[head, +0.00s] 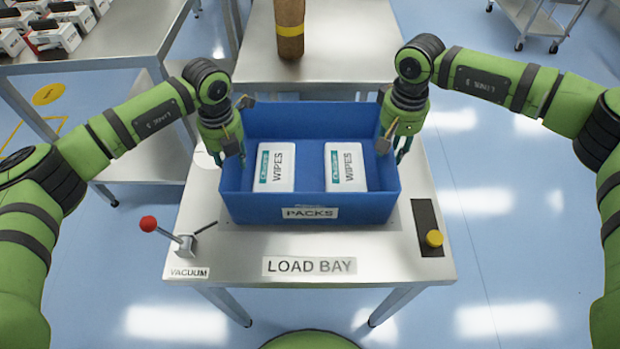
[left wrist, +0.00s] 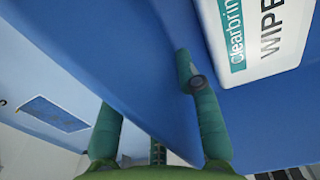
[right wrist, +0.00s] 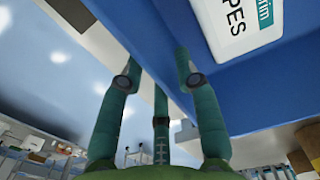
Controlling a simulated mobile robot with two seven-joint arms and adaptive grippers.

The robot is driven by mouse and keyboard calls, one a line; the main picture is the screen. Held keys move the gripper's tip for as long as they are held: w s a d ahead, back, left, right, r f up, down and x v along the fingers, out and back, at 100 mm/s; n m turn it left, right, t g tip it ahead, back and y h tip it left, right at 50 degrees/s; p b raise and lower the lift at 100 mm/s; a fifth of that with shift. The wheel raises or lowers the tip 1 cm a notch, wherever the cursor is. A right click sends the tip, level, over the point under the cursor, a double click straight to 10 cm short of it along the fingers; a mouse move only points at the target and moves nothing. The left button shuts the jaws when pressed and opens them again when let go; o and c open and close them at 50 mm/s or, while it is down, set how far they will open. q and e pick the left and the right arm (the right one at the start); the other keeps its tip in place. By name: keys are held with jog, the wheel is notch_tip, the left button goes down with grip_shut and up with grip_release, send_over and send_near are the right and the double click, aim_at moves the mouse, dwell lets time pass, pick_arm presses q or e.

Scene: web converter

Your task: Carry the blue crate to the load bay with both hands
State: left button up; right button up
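The blue crate (head: 310,207), labelled PACKS, is level over the back of the metal load bay table (head: 225,257); I cannot tell for sure whether its base rests on it. Two white wipes packs (head: 274,168) (head: 346,168) lie inside. My left gripper (head: 236,150) is at the crate's left wall, fingers on both sides of it; in the left wrist view the outer fingertip is hidden behind the wall. My right gripper (head: 400,148) straddles the right wall, fingers curved in towards it. Both look shut on the walls, though contact is partly hidden.
A red-knobbed vacuum lever (head: 184,240) stands at the table's front left, and a yellow button (head: 434,239) on a dark plate at the right. Behind the crate, another table holds a brown cylinder (head: 290,45). A bench with cartons (head: 75,62) is at the left.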

pick_arm(q)
jog(key=shift+d+r, duration=0.1)
pick_arm(e)
jog(key=shift+a, duration=0.1)
pick_arm(q)
jog(key=shift+r, duration=0.2)
notch_tip(320, 180, up, 12)
jog(key=shift+f, duration=0.25)
pick_arm(e)
notch_tip(320, 180, up, 12)
pick_arm(q)
jog(key=shift+s, duration=0.15)
pick_arm(e)
jog(key=shift+s+a, duration=0.1)
dwell(0.5)
